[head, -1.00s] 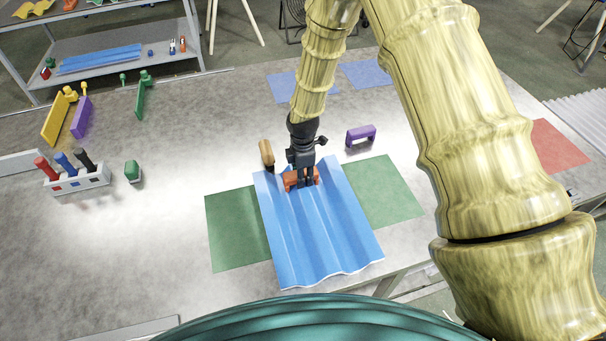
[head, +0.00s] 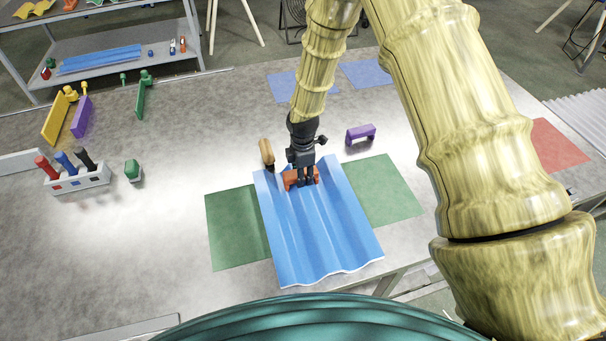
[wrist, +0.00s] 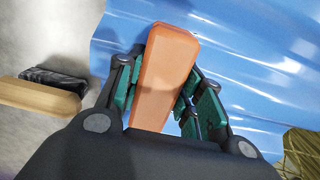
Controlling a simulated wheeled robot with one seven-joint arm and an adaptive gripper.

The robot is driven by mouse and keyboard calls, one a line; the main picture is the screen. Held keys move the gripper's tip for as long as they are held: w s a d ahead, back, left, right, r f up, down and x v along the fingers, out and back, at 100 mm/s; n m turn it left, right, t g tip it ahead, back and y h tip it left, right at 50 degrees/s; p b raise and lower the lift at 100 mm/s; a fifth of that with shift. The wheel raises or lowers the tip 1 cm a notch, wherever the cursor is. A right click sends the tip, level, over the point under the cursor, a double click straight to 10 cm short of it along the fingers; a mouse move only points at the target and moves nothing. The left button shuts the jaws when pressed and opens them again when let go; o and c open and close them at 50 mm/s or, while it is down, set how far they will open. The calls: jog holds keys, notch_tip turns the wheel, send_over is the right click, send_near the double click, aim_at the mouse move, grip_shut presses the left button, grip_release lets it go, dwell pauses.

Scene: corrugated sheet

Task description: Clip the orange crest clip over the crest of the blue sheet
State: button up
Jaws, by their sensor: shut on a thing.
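The blue corrugated sheet (head: 325,235) lies on the table across a green mat, its ridges running from back to front. The orange crest clip (head: 290,178) is at the sheet's far end. My gripper (head: 306,182) points down and is shut on the clip. In the wrist view, the clip (wrist: 165,75) sits between the two green-padded fingers (wrist: 160,105), with the blue sheet (wrist: 245,70) below it. The clip's underside is hidden, so I cannot tell whether it is seated on a crest or just above it.
A purple clip (head: 361,134) stands behind the sheet to the right. A holder with markers (head: 78,180) and a green object (head: 132,171) are at left. The green mat (head: 236,228) shows bare beside the sheet.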

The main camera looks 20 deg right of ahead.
jog(key=shift+s+a+f, duration=0.1)
jog(key=shift+s+f, duration=0.5)
jog(key=shift+f, duration=0.15)
jog(key=o, duration=1)
jog(key=shift+c, duration=0.2)
jog(key=shift+o, duration=1.2)
jog(key=shift+w+f, duration=0.25)
jog(key=shift+w, duration=0.2)
jog(key=shift+r, duration=0.25)
jog(key=shift+w+r, duration=0.1)
jog(key=shift+r, duration=0.15)
